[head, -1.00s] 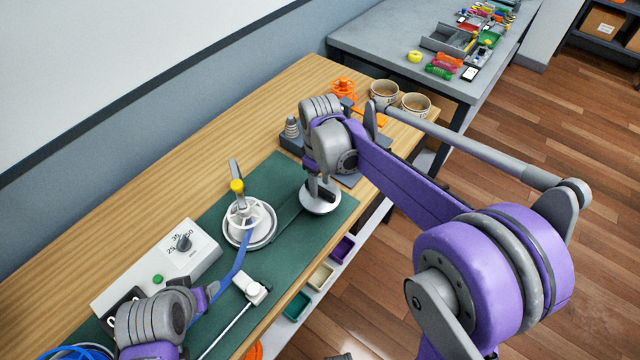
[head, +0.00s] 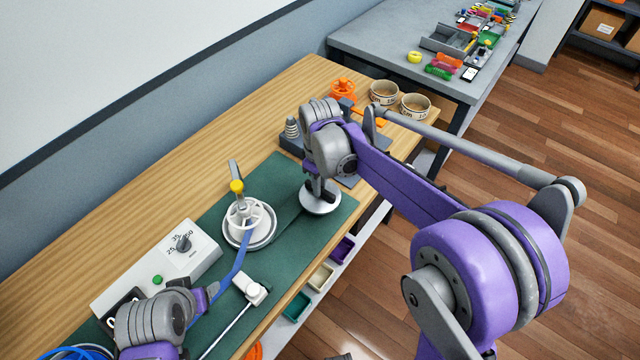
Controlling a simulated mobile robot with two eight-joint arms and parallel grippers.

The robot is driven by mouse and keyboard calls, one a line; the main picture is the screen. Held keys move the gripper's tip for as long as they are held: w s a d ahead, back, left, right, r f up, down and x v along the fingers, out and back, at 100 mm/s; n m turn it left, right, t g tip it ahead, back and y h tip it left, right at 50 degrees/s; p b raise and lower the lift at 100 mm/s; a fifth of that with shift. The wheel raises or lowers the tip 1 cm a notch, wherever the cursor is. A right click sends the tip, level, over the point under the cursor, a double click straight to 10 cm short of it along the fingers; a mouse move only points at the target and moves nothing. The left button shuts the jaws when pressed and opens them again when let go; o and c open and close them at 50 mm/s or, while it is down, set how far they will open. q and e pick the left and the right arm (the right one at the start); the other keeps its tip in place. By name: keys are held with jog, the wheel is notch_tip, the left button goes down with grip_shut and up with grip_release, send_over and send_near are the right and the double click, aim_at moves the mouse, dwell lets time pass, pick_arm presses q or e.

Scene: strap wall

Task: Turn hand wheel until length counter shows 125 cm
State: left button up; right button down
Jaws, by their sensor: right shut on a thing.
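The silver round hand wheel (head: 320,203) stands at the right end of the green mat. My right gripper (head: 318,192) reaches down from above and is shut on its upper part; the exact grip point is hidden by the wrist. The black display (head: 122,303) on the white box looks like the length counter; my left arm covers much of it and I cannot read its number. My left gripper (head: 208,293) is low at the left, beside the blue strap; its fingers are too hidden to tell open from shut.
A white spoked reel (head: 250,222) with a yellow-tipped post and the blue strap (head: 236,265) stands mid-mat. The white box (head: 160,262) has a dial and green button. A white slide with a rod (head: 250,288) lies in front.

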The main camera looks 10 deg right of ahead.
pick_arm(q)
jog(key=shift+f, duration=0.1)
